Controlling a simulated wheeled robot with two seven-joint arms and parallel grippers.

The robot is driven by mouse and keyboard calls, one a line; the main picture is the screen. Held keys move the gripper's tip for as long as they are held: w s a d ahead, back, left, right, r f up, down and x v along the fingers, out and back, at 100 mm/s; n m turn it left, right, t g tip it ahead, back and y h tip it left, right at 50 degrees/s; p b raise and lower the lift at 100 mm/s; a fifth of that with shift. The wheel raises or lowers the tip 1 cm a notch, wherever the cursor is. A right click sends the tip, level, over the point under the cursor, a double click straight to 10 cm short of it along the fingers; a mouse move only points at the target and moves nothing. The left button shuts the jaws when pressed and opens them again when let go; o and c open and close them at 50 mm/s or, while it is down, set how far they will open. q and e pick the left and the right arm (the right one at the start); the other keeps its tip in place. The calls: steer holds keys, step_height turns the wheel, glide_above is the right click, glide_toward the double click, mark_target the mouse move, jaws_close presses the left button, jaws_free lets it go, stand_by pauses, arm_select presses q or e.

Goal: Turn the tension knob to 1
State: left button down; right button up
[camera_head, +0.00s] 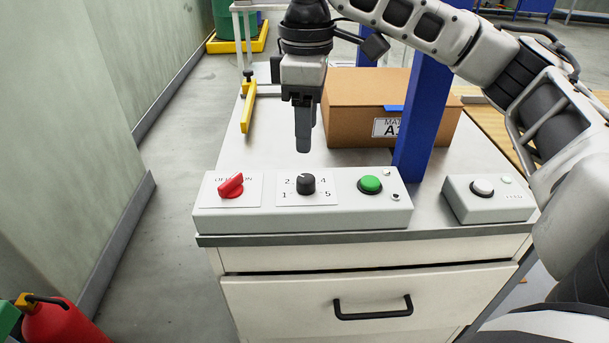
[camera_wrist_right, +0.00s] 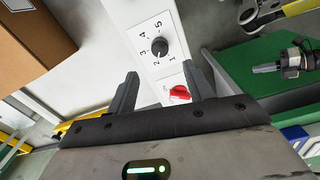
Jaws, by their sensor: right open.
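The tension knob (camera_head: 306,184) is a small black round knob on a white plate numbered 1 to 5, in the middle of the grey control box (camera_head: 240,216). A pale mark on it seems to point towards the back, near 3, but is too small to read surely. The knob also shows in the right wrist view (camera_wrist_right: 159,47), beyond the fingertips. My right gripper (camera_head: 303,145) points down, open and empty, above and behind the knob, apart from it. It also shows in the right wrist view (camera_wrist_right: 161,82). My left gripper is out of view.
A red OFF/ON switch (camera_head: 231,185) is left of the knob and a green button (camera_head: 370,184) right of it. A blue post (camera_head: 424,120) and cardboard box (camera_head: 362,95) stand behind. A smaller button box (camera_head: 488,199) is at the right.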

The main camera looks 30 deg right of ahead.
mark_target(306, 178)
step_height(306, 178, down, 9)
steer(key=shift+f+b, duration=0.2)
steer(key=shift+b, duration=0.7)
steer(key=shift+r, duration=0.1)
steer(key=c, duration=1)
